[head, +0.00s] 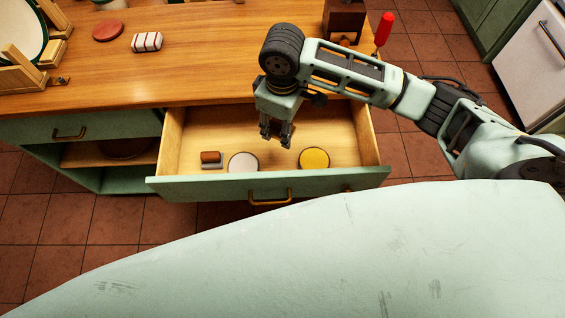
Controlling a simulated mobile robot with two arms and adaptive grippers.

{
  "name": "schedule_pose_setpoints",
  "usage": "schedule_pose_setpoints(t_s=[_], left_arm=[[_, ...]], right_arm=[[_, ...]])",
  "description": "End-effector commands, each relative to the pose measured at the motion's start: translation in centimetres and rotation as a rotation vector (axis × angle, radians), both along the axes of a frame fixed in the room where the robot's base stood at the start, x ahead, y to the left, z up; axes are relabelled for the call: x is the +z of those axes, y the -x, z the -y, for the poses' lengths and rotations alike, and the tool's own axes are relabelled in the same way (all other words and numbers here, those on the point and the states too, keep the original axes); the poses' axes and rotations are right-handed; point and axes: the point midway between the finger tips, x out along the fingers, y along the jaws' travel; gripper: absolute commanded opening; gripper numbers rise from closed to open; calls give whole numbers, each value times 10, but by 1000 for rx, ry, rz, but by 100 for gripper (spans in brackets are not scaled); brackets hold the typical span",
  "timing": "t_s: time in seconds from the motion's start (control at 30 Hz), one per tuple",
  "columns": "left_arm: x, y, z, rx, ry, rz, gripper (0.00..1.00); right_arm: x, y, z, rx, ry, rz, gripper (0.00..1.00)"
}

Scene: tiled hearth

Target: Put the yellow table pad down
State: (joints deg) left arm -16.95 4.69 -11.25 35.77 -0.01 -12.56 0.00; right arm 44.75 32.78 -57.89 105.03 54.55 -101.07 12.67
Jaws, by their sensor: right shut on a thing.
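The yellow table pad (314,158), a round disc with a dark rim, shows inside the open drawer (372,150), on the right side of its floor. My right gripper (276,138) points down over the drawer, left of the yellow pad, with a visible gap between them in the picture. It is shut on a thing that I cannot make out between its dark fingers. My left gripper is not in view.
The drawer also holds a white round disc (243,163) and a small brown-and-grey item (210,159). The drawer's left rear floor is clear.

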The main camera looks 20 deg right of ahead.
Motion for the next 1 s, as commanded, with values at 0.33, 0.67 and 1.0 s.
schedule_pose_setpoints(t_s=[0.33,0.67,1.0], left_arm=[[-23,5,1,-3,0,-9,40],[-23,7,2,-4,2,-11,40],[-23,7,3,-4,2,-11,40]], right_arm=[[-69,-1,-4,114,8,-8,18],[-112,-2,-5,115,7,-3,18],[-148,-2,-5,114,8,-3,18]])
